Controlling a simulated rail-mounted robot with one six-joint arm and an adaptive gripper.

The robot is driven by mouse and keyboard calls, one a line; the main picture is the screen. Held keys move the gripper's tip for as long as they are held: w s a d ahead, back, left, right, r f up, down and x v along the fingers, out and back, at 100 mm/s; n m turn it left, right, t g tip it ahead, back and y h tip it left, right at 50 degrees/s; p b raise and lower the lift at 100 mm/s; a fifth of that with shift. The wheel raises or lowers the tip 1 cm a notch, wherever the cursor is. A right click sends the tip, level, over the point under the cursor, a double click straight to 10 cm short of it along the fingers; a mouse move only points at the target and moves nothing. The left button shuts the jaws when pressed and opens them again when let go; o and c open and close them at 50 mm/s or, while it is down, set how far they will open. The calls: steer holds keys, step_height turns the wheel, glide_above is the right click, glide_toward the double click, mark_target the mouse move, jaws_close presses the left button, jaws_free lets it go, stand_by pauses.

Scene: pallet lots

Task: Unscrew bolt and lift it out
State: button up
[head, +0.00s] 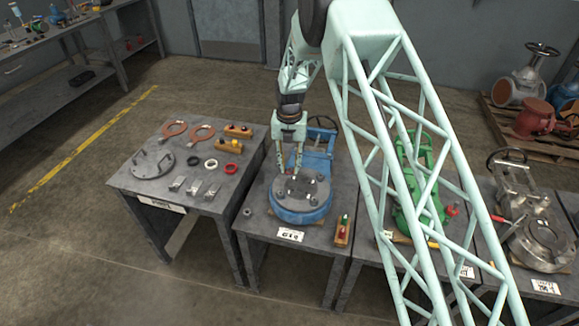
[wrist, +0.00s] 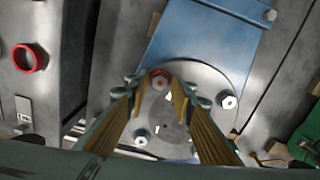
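A blue valve (head: 301,214) with a round grey cover stands on a grey table. In the wrist view the cover (wrist: 205,84) carries several light hex bolts, among them one at the right (wrist: 228,102) and one at the lower left (wrist: 141,137). A bolt with a reddish ring around its head (wrist: 158,81) sits at the cover's upper left edge. My gripper (head: 289,172) points down over the cover. In the wrist view its yellowish fingers (wrist: 157,84) stand apart on either side of the reddish bolt, with small gaps showing. Part of the cover is hidden by the fingers.
The left table (head: 135,180) holds copper-coloured gaskets, rings, a grey disc and small metal parts. A small wooden holder (head: 342,233) stands right of the valve, near a label. A green valve (head: 420,205) stands farther right, partly behind my arm.

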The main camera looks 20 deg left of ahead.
steer(key=shift+m, duration=8.7)
steer(key=shift+w+m, duration=0.1)
steer(key=shift+m, duration=2.5)
jaws_close()
steer(key=shift+n, duration=0.3)
